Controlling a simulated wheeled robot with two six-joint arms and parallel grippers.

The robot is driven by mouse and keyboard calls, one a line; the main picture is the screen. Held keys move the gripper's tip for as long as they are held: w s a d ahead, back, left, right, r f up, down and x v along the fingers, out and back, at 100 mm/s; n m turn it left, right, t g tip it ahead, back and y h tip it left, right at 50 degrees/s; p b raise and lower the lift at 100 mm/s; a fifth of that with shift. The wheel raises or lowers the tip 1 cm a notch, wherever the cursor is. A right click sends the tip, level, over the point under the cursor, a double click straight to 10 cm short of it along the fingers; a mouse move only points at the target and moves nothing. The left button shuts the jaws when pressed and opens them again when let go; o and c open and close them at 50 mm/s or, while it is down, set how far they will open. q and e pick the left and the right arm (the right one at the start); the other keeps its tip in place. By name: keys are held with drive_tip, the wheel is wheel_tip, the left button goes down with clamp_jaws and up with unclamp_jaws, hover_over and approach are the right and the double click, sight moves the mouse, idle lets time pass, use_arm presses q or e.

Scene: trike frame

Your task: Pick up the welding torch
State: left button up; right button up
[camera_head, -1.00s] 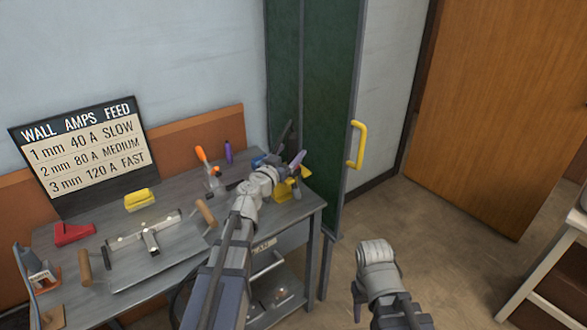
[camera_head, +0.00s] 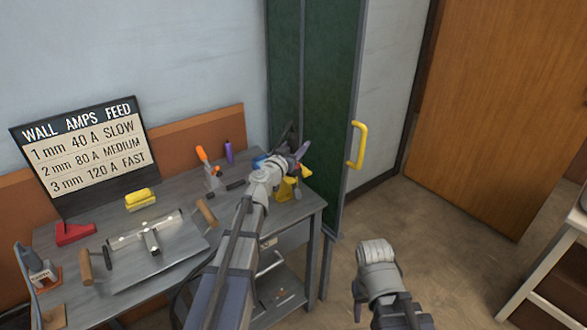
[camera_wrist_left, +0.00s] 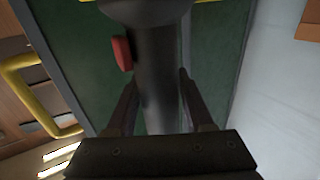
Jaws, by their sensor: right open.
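The black welding torch handle (camera_wrist_left: 158,85) with a red trigger (camera_wrist_left: 122,53) fills the middle of the left wrist view. My left gripper (camera_wrist_left: 160,85) has its fingers spread, one on each side of the handle; firm contact cannot be made out. In the head view my left gripper (camera_head: 297,150) is above the right end of the bench, by a yellow holder (camera_head: 288,188). The torch is mostly hidden there by my arm. My right gripper (camera_head: 358,298) is open and empty over the floor, right of the bench, partly hidden by its wrist.
The bench (camera_head: 180,190) bears a clamp fixture (camera_head: 150,240), a yellow block (camera_head: 140,198), a red block (camera_head: 73,233) and an orange-handled tool (camera_head: 202,154). A green panel (camera_head: 330,90) with a yellow handle (camera_head: 358,145) stands close behind my left gripper.

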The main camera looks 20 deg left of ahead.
use_arm(q)
clamp_jaws()
drive_tip(key=shift+r, duration=0.15)
idle(0.4)
wheel_tip(320, 180, up, 18)
drive_tip(key=p, duration=1.8)
drive_tip(key=shift+a+f, duration=0.1)
drive_tip(key=shift+f, duration=0.1)
